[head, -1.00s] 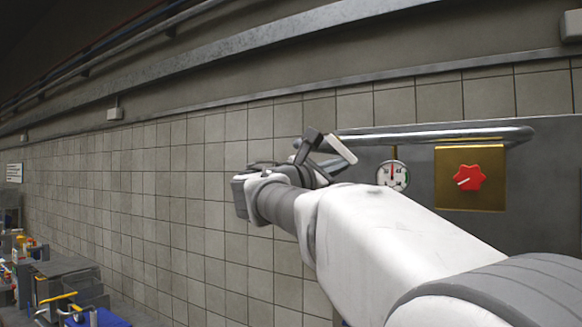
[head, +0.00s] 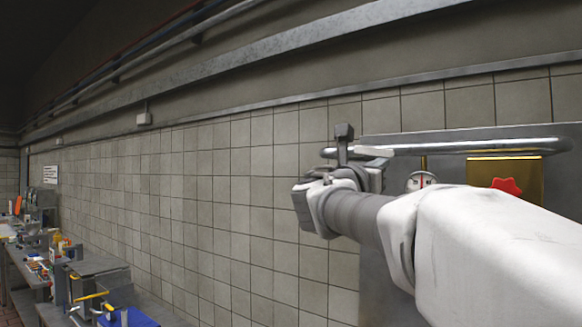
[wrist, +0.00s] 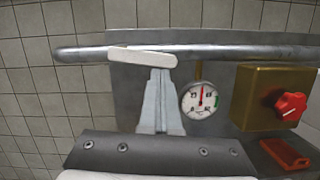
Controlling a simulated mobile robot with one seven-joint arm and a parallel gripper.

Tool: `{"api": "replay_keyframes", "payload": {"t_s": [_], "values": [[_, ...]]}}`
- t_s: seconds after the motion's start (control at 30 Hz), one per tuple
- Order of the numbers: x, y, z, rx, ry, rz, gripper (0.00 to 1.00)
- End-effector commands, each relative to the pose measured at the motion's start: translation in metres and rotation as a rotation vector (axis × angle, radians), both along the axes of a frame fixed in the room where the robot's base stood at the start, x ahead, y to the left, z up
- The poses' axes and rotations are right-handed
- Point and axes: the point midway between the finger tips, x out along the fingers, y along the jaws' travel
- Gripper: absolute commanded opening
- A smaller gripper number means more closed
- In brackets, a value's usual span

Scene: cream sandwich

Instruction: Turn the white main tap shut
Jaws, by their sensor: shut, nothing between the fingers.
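The white main tap is a flat white lever (wrist: 142,56) on the horizontal metal pipe (wrist: 230,51). In the wrist view it lies nearly along the pipe, tilted slightly down to the right. It also shows in the head view as a small white bar (head: 374,151). My gripper (wrist: 160,72) is shut and empty, its fingertips just below the lever's right part; I cannot tell whether they touch it. In the head view my gripper (head: 344,132) stands upright at the pipe's left end, left of the lever.
Right of the gripper are a round gauge (wrist: 201,100) and a brass box (wrist: 246,98) with a red knob (wrist: 290,105). A grey panel (head: 400,118) backs the pipe. A cluttered counter (head: 90,285) is at lower left. Open tiled wall lies to the left.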

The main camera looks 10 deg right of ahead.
Motion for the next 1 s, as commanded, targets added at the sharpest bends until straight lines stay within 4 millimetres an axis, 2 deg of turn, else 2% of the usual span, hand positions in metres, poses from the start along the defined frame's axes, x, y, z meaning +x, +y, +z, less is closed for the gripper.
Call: {"api": "replay_keyframes", "payload": {"t_s": [0.77,1.0], "values": [[-0.002,-0.002,0.006,0.003,-0.004,0.0,0.0],[0.001,-0.002,-0.008,0.003,-0.003,0.0,0.0]]}}
